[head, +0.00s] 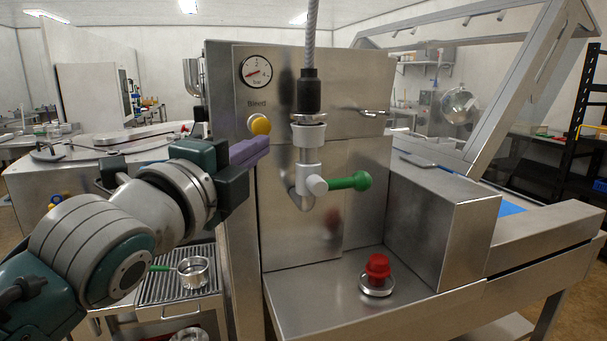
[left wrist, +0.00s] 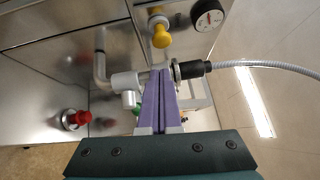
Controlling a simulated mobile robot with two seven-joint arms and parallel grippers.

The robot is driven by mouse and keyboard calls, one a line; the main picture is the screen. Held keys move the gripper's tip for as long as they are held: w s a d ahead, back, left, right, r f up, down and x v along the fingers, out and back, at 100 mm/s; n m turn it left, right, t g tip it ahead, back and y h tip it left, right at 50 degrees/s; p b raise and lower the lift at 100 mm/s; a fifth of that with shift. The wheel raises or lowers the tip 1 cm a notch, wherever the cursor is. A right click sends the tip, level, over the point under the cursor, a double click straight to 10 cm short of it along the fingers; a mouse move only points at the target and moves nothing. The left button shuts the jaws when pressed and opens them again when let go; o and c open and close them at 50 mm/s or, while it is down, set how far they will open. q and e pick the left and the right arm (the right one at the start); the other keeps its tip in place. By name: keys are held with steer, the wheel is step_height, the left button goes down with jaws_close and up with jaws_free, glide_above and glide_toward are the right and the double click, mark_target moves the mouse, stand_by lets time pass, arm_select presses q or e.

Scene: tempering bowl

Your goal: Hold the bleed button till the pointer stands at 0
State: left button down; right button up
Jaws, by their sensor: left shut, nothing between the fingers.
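The yellow bleed button (head: 261,125) sticks out of the steel panel below the word "Bleed"; it also shows in the left wrist view (left wrist: 161,36). The round white gauge (head: 256,71) sits above it, and also shows in the left wrist view (left wrist: 208,14). Its red pointer slants across the dial; I cannot read the exact value. My left gripper (head: 263,147) has its purple fingers shut and empty. The fingertips are just below the button in the head view, and apart from it in the left wrist view (left wrist: 161,72). My right gripper is not in view.
A pipe valve with a green handle (head: 349,182) stands right of the fingers, under a grey hose (head: 312,40). A red knob (head: 377,267) rises from the steel ledge. A portafilter (head: 194,272) rests on a grate at lower left.

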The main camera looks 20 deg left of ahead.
arm_select(q)
steer(key=s+b, duration=0.1)
steer(key=s, duration=0.6)
steer(key=shift+a+f, duration=0.2)
steer(key=shift+a, duration=0.25)
steer(key=shift+s, duration=0.1)
steer(key=s+a+f+n+g+y, duration=0.1)
steer(key=s+f+n+g+y, duration=0.1)
steer(key=s+f+n+g, duration=1)
steer(key=s+d+f+n+g, duration=0.1)
steer(key=s+f+n+g, duration=0.1)
steer(key=s+f+n, duration=0.3)
steer(key=s+f+n+g, duration=0.1)
steer(key=s+f, duration=0.2)
steer(key=s, duration=0.4)
step_height(320, 180, up, 32)
steer(key=p, duration=3.1)
steer(key=shift+f+h, duration=0.25)
steer(key=shift+h, duration=0.05)
